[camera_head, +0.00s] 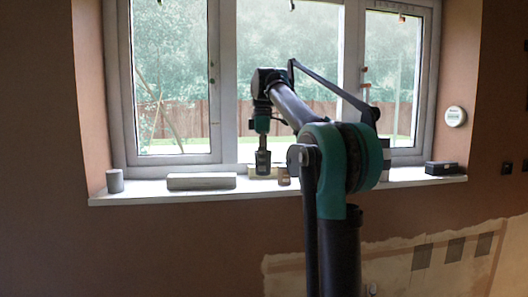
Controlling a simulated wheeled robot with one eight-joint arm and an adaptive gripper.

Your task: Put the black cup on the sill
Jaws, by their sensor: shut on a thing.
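My gripper (263,148) points down over the middle of the window sill (140,195). It is shut on a small dark thing, which looks like the black cup (263,164). The cup is upright at or just above the sill; I cannot tell whether it touches. The fingers are too small to see clearly.
A black box (441,168) lies at the right end. The window (170,80) is behind. My arm hides part of the sill.

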